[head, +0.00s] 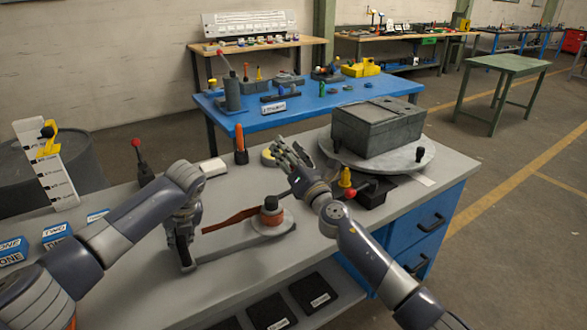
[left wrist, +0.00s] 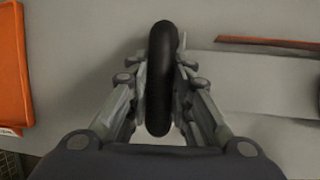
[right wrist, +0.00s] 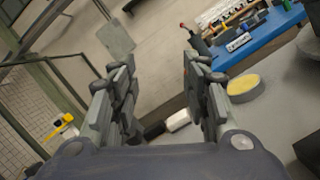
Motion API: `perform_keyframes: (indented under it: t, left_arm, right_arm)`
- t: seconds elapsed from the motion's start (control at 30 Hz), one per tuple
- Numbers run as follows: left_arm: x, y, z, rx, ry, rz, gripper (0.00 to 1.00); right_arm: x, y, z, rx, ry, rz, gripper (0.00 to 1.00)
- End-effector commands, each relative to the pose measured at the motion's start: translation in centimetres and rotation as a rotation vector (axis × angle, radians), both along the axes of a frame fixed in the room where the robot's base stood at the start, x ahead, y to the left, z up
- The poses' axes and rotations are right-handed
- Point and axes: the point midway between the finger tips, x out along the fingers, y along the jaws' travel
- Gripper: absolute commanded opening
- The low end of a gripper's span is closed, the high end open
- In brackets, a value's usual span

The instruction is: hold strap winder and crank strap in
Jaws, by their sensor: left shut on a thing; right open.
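The strap winder (head: 245,240) lies on the grey workbench, a long grey base with a round disc at its right end. A dark knob on an orange-brown hub (head: 271,204) stands on the disc. A reddish-brown strap (head: 228,220) runs left from the hub; part of it shows in the left wrist view (left wrist: 262,41). My left gripper (head: 183,225) is shut on the winder's black handle (left wrist: 161,75) at the left end. My right gripper (head: 288,162) is open and empty, above and beyond the hub; its spread fingers show in the right wrist view (right wrist: 158,85).
A grey box (head: 378,125) on a round turntable (head: 418,160) stands at the bench's right. A red-handled block (head: 372,193) sits beside my right forearm. An orange-handled tool (head: 240,150), a yellow-topped disc (head: 268,156) and a white block (head: 213,167) stand behind the winder.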

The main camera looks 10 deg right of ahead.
Motion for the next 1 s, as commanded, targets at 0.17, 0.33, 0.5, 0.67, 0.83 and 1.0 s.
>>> perform_keyframes:
  t: [0.17, 0.33, 0.5, 0.67, 0.83, 1.0]
  left_arm:
    - [0.0, -0.1, 0.1, -0.001, -0.001, -0.003, 0.00]
    - [0.0, -0.1, 0.1, 0.000, -0.001, -0.002, 0.00]
    - [0.0, -0.1, 0.1, 0.000, -0.001, -0.002, 0.00]
    - [0.0, -0.1, 0.1, 0.000, -0.001, -0.002, 0.00]
    - [0.0, 0.0, 0.1, 0.000, -0.001, -0.002, 0.00]
    - [0.0, 0.0, 0.1, 0.000, -0.001, -0.002, 0.00]
  right_arm:
    - [-1.2, -4.4, -2.1, -0.308, 0.007, 0.090, 0.43]
    - [-3.3, -7.7, -3.8, -0.551, -0.001, 0.195, 0.43]
    - [-5.8, -9.0, -5.8, -0.623, -0.008, 0.291, 0.43]
    - [-7.1, -9.4, -6.6, -0.623, -0.020, 0.338, 0.43]
    - [-6.7, -9.0, -6.7, -0.619, -0.025, 0.347, 0.43]
    - [-4.5, -7.3, -6.6, -0.617, -0.026, 0.348, 0.43]
